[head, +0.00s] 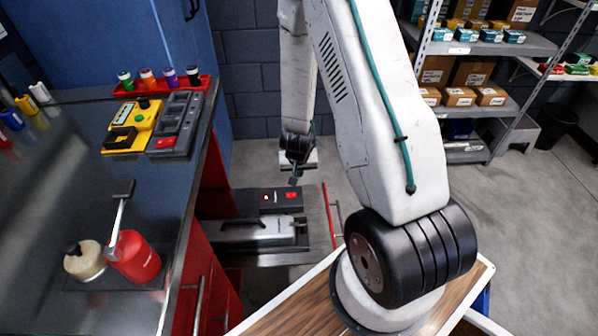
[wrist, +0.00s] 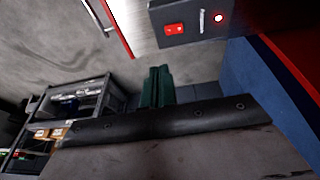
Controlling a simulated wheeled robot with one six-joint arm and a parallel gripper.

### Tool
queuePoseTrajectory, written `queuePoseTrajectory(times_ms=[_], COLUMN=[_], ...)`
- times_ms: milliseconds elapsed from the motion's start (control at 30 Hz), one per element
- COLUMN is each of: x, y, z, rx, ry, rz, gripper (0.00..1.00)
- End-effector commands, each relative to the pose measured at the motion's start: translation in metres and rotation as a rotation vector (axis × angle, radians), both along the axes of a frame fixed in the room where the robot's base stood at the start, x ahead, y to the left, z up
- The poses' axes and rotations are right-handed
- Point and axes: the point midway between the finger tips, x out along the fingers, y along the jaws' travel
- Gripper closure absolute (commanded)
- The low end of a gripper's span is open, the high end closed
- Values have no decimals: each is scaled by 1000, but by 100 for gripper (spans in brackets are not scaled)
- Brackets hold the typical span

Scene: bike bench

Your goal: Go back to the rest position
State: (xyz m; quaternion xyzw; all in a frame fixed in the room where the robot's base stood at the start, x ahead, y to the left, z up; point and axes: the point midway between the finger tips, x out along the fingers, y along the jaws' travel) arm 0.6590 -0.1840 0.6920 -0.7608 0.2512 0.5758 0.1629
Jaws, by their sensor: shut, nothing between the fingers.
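My gripper (head: 294,178) hangs from my arm in the middle of the head view, pointing down. It is above and apart from a dark machine (head: 255,230) with a red switch, which stands low beside the bench. In the wrist view its two dark green fingers (wrist: 157,86) are together, with nothing seen between them. My arm rises from its base at the lower right of the head view and hides part of the floor and wall.
The bench (head: 85,220) on the left bears a red bottle (head: 134,257), a beige container (head: 83,262), a yellow case (head: 133,127) and a red rack (head: 160,87) of small bottles. Shelves (head: 490,45) with boxes stand at the back right.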

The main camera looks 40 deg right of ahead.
Motion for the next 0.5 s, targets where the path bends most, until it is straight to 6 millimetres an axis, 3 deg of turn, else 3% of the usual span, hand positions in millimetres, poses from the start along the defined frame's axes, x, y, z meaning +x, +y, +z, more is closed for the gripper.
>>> queuePoseTrajectory(times_ms=[500], x=[-4], y=[6], z=[-2], rx=[33], ry=[19], rz=[-12], gripper=[100])
